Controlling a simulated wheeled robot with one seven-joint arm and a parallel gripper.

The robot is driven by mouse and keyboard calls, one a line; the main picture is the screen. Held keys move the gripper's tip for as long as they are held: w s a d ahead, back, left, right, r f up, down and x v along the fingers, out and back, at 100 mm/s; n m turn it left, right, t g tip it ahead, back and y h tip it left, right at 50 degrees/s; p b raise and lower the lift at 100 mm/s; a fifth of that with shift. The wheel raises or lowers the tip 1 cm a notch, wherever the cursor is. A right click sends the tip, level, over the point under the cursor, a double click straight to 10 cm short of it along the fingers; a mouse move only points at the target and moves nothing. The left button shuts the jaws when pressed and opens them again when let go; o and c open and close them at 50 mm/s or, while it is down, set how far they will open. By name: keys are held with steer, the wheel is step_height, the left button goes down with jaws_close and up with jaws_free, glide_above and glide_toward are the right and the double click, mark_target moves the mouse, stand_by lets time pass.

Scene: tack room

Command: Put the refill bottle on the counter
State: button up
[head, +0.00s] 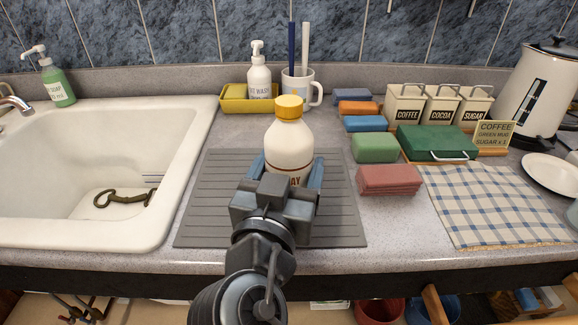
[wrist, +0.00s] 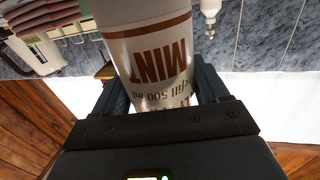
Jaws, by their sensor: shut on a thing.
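The refill bottle (head: 289,140) is cream-white with a yellow cap and stands upright in my gripper (head: 287,172). In the wrist view the bottle (wrist: 150,50) appears upside down, and its brown label reads "MINT" and "refill 500 ml". My gripper's blue-grey fingers are shut on the bottle's two sides. The bottle is over the grey ribbed mat (head: 340,215) on the speckled counter (head: 400,225). My gripper hides its base, so I cannot tell whether it touches the mat.
A white sink (head: 190,150) lies left. Behind are a yellow tray (head: 235,106) with a pump bottle and a mug (head: 314,92). Right are several sponges (head: 388,180), a green box (head: 437,140), canisters, a checked cloth (head: 490,205) and a kettle (head: 535,95). Bare counter shows along the front.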

steer(key=shift+f, duration=0.15)
steer(key=o, duration=1.5)
